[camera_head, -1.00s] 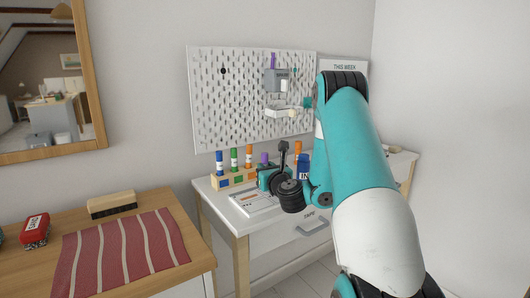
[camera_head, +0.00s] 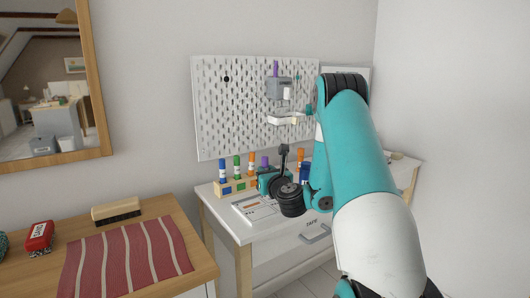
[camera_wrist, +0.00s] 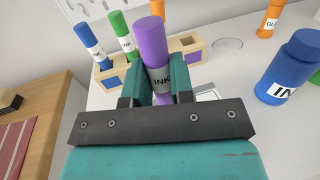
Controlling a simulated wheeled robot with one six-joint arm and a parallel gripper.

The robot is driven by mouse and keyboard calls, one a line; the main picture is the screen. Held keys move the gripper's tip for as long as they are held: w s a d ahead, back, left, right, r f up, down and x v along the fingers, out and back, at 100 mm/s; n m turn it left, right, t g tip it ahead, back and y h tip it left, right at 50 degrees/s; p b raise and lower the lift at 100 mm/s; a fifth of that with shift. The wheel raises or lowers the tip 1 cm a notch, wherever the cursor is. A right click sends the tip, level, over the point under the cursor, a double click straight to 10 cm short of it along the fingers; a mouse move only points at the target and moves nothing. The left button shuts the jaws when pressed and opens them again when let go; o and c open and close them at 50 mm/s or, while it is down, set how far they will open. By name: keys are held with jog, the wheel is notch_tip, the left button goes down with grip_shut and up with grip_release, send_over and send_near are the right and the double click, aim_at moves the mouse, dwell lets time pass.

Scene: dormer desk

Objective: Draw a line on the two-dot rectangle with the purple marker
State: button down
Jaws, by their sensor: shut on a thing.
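The purple marker (camera_wrist: 151,45), with a pale INK label, stands between the teal fingers of my gripper (camera_wrist: 160,88) in the wrist view. The gripper is shut on it. In the head view the marker's purple top (camera_head: 265,161) shows above my gripper (camera_head: 266,180), over the white desk. A pale sheet or card (camera_head: 250,209) with an orange strip lies on the desk just in front of the gripper. Its marks are too small to read, so I cannot tell which rectangle has two dots. The marker's lower end is hidden by the gripper.
A wooden rack (camera_head: 236,185) holds blue, green and orange markers close behind the gripper. The pegboard (camera_head: 245,110) is behind. A wooden cabinet with a striped cloth (camera_head: 125,255) is at left.

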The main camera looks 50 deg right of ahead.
jog(key=shift+a+r+p, duration=0.2)
jog(key=shift+r+p, duration=0.15)
jog(key=shift+r, duration=0.5)
notch_tip(320, 180, up, 4)
jog(key=p, duration=0.4)
jog(key=shift+r, duration=0.15)
